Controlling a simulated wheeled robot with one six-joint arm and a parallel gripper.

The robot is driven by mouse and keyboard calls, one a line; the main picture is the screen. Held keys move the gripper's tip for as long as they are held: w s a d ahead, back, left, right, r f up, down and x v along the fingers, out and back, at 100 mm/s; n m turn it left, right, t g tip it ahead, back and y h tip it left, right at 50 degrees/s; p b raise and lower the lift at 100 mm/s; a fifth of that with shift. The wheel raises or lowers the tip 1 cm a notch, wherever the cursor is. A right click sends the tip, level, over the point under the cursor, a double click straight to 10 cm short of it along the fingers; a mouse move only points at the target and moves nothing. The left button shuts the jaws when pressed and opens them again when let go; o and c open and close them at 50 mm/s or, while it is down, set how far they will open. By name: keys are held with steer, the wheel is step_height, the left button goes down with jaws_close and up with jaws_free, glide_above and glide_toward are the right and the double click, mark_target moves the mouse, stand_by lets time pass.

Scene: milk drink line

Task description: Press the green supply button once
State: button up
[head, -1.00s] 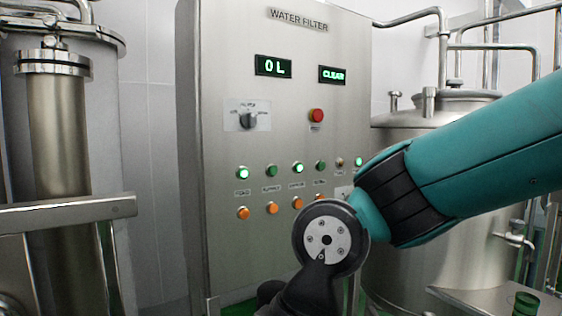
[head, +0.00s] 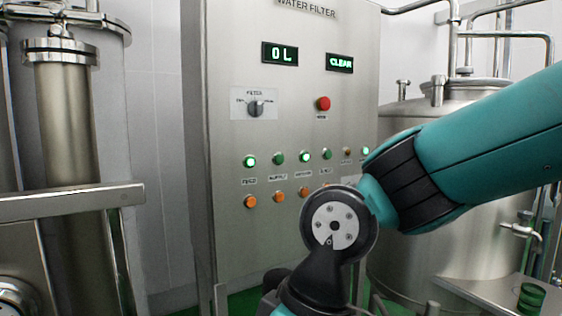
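A steel control cabinet (head: 226,230) headed "WATER FILTER" stands in the middle of the head view. The green supply button (head: 278,158) is the second from the left in the upper button row, above a label that seems to read "SUPPLY". It looks unlit, while the green buttons on each side of it glow. My arm reaches in from the right and bends down in front of the cabinet's lower right part, right of and below the supply button. My gripper's fingers do not show; the arm runs out of the bottom edge.
An orange button (head: 279,198) sits below the supply button. A red button (head: 323,103), a rotary knob (head: 256,107) and displays reading "0 L" (head: 280,54) and "CLEAR" (head: 340,63) are higher up. A steel rail (head: 70,202) crosses at left; a tank (head: 400,258) stands at right.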

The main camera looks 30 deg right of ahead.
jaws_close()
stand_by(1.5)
